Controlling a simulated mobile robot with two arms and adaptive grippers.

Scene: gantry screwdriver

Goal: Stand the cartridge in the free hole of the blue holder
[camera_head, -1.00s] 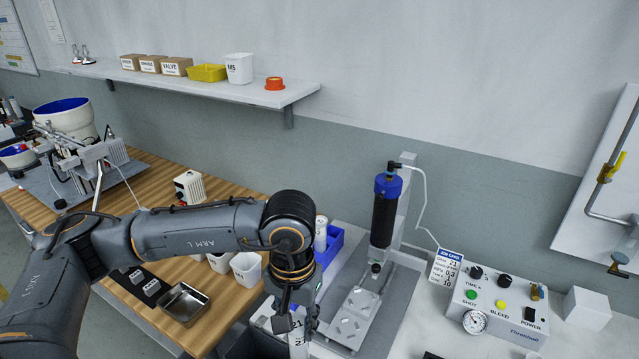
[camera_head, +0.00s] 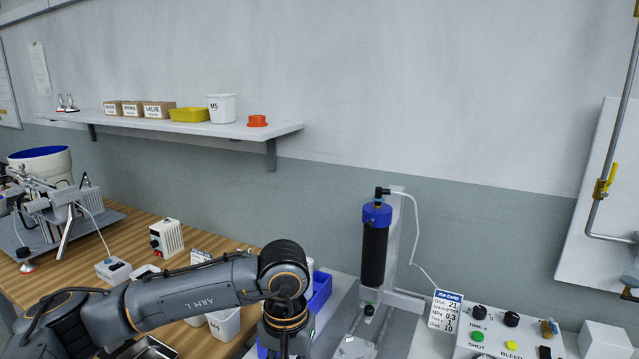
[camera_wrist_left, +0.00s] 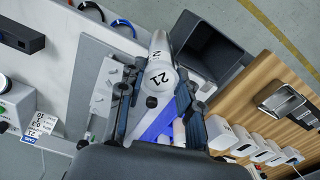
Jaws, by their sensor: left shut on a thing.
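The cartridge (camera_wrist_left: 160,76) is a pale cylinder marked 21. In the left wrist view my left gripper (camera_wrist_left: 157,100) is shut on it, one finger on each side. The blue holder (camera_wrist_left: 158,124) shows beyond the gripper, partly hidden by the cartridge and fingers, with a white cylinder at its right part. In the head view the holder (camera_head: 320,290) is behind my left wrist, mostly covered; my left fingers are below the picture edge. I cannot make out the free hole or the cartridge's height above the holder. My right gripper is not in view.
A dispensing stand with a black, blue-capped barrel (camera_head: 374,250) stands right of the holder. A control box (camera_head: 500,335) and job card (camera_head: 445,309) are farther right. A dark bin (camera_wrist_left: 207,47) and white cups (camera_wrist_left: 222,133) are near the gripper in the wrist view.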

